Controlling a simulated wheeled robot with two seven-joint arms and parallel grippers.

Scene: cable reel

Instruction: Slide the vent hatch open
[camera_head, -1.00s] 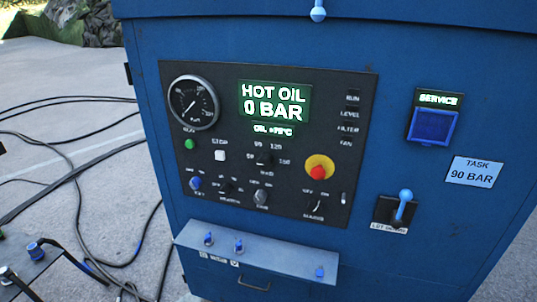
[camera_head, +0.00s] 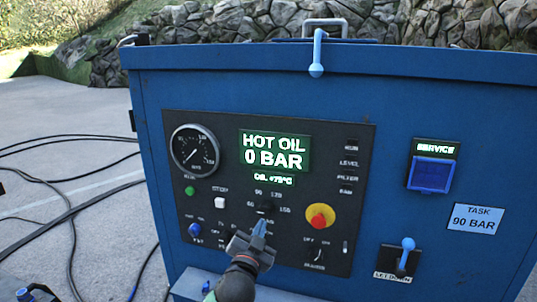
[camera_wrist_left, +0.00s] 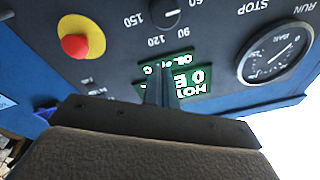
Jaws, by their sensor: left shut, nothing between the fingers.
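No part is clearly marked as a vent hatch. A light-blue handle with a ball end (camera_head: 317,55) hangs at the top front edge of the blue cabinet (camera_head: 420,110). A grey bracket handle (camera_head: 325,27) stands on the top behind it. My left gripper (camera_head: 260,228) is shut and empty in front of the control panel, just below the pressure selector knob (camera_head: 265,207). In the left wrist view its thin fingers (camera_wrist_left: 160,86) are together before the panel, which appears upside down. Whether they touch it I cannot tell. My right gripper is not in view.
The panel carries a gauge (camera_head: 194,149), a green display reading 0 BAR (camera_head: 274,153) and a red stop button (camera_head: 319,216). A blue lever (camera_head: 407,252) sits at right. Cables (camera_head: 70,205) lie on the ground at left. A stone wall is behind.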

